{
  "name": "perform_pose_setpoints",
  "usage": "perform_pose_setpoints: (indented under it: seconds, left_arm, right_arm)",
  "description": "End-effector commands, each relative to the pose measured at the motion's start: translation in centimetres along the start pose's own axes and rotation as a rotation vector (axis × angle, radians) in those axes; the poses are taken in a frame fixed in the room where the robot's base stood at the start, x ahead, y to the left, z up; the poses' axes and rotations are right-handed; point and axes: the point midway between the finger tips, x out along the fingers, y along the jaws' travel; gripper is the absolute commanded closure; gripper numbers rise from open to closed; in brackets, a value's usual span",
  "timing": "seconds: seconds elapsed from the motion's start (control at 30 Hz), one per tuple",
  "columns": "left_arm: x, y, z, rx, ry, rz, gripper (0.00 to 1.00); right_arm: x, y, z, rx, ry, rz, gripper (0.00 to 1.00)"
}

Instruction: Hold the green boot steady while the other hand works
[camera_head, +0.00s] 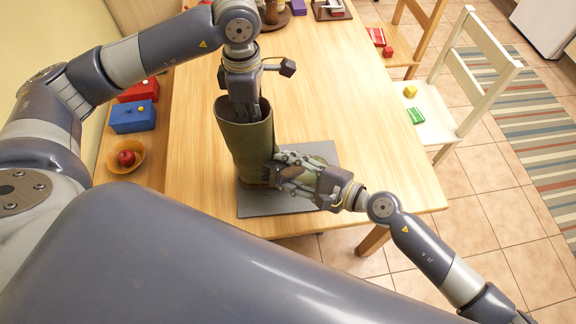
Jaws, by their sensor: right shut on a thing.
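The green boot (246,140) stands upright on a grey mat (262,206) on the wooden table, its open top facing up. My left gripper (246,112) reaches down from above into the boot's opening. Its fingertips are hidden inside the shaft, so I cannot tell whether they are open or shut. My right gripper (283,172) comes in from the right and is shut on the boot low on its right side. The gripper hides the boot's foot.
A bowl with a red apple (126,158), a blue box (133,117) and a red box (139,91) are at the left. A white chair (470,75) and a wooden chair stand right of the table. The table's right half is mostly clear.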

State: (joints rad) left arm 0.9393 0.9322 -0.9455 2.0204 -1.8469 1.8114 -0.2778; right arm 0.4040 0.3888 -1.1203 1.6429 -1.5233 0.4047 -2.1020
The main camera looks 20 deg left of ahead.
Motion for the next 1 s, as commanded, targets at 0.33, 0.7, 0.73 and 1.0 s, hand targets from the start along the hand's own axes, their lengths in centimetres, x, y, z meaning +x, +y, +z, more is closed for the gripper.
perform_pose_setpoints:
  seconds: [0.33, 0.7, 0.73, 1.0]
  left_arm:
    - [-0.1, -0.3, 0.4, 0.009, -0.011, -0.005, 1.0]
    - [0.0, -0.3, 0.4, 0.009, -0.011, -0.005, 1.0]
    - [0.0, -0.3, 0.4, 0.009, -0.011, -0.005, 1.0]
    - [0.0, -0.3, 0.4, 0.009, -0.009, -0.007, 1.0]
  right_arm:
    - [0.9, 2.4, -1.4, 0.005, 0.003, 0.008, 0.97]
    - [0.2, 0.1, 0.1, -0.001, -0.002, 0.003, 0.97]
    - [0.1, -0.1, 0.2, -0.001, -0.001, 0.002, 0.97]
    - [-0.2, -0.9, 0.8, -0.002, -0.001, 0.0, 0.97]
